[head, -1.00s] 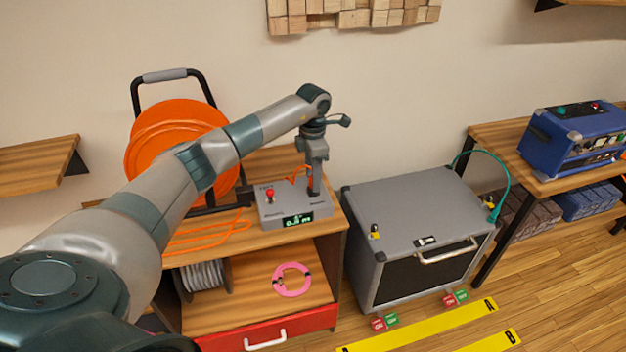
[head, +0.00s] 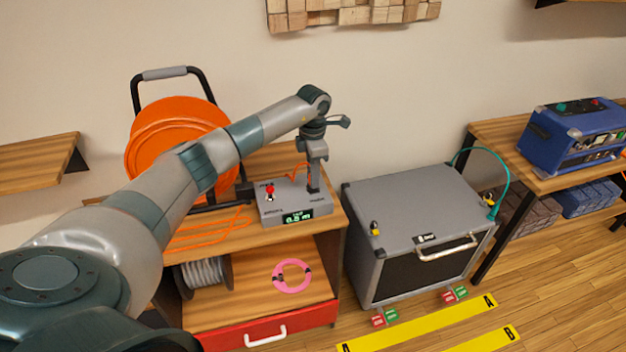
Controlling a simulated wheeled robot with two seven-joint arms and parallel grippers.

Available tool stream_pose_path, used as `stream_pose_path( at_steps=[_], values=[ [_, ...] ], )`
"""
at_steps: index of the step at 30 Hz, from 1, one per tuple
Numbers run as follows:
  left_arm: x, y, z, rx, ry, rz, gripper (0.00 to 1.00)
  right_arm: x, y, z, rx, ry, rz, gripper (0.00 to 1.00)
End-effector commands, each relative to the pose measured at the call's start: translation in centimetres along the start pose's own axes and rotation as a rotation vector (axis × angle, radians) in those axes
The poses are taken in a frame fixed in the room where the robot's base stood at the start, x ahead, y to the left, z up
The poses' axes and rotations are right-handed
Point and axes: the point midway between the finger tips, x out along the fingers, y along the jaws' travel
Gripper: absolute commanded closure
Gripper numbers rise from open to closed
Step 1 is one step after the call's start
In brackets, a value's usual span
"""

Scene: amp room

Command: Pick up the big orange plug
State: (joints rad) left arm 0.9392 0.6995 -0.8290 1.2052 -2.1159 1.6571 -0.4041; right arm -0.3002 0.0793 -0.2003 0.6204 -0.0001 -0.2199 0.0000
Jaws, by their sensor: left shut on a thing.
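My left gripper (head: 314,187) points straight down at the right rear of a grey box (head: 280,208) with a red knob and a green display. It is shut on the big orange plug, which its fingers hide almost wholly. A thin orange cord (head: 296,172) shows just left of the fingers. I cannot tell whether the plug touches the box. A big orange cable reel (head: 170,140) on a black frame stands behind on the wooden cabinet, with loose orange cable (head: 215,235) in front of it. My right gripper is not in view.
The cabinet (head: 250,250) holds a pink cable ring (head: 291,277) and a grey spool (head: 205,273) on its lower shelf. A grey amplifier (head: 415,205) stands close to the right. A table (head: 500,140) at the far right carries a blue unit (head: 570,140). Yellow strips lie on the floor.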

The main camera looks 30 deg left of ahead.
Motion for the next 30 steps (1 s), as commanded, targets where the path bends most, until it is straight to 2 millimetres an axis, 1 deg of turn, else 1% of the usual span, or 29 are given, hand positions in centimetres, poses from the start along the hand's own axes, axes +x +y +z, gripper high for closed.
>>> stream_pose_path(
  at_steps=[5,8,11,16,21,23,24,27,30],
  values=[
    [-0.2,0.0,0.0,0.000,-0.001,0.001,1.00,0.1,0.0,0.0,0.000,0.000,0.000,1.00],
    [-0.6,0.1,0.1,0.001,-0.002,0.002,1.00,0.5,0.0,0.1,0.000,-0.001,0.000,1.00],
    [-1.4,0.1,0.0,0.001,-0.002,0.003,1.00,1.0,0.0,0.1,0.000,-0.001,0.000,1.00],
    [-3.9,0.1,0.1,0.001,-0.004,0.004,1.00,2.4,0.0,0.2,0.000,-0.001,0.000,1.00],
    [-5.7,-2.1,2.7,0.006,-0.005,0.003,1.00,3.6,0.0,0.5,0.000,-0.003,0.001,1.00],
    [-6.4,-2.9,3.6,0.005,-0.004,0.002,1.00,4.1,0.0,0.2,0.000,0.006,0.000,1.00],
    [-7.0,-3.3,4.2,0.005,-0.004,0.003,1.00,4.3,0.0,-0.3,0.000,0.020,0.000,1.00],
    [-7.9,-4.3,5.4,0.004,-0.003,0.003,1.00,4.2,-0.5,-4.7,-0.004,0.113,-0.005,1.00],
    [-8.9,-5.3,6.5,0.004,-0.003,0.001,1.00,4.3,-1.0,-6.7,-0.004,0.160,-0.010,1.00]
  ],
)
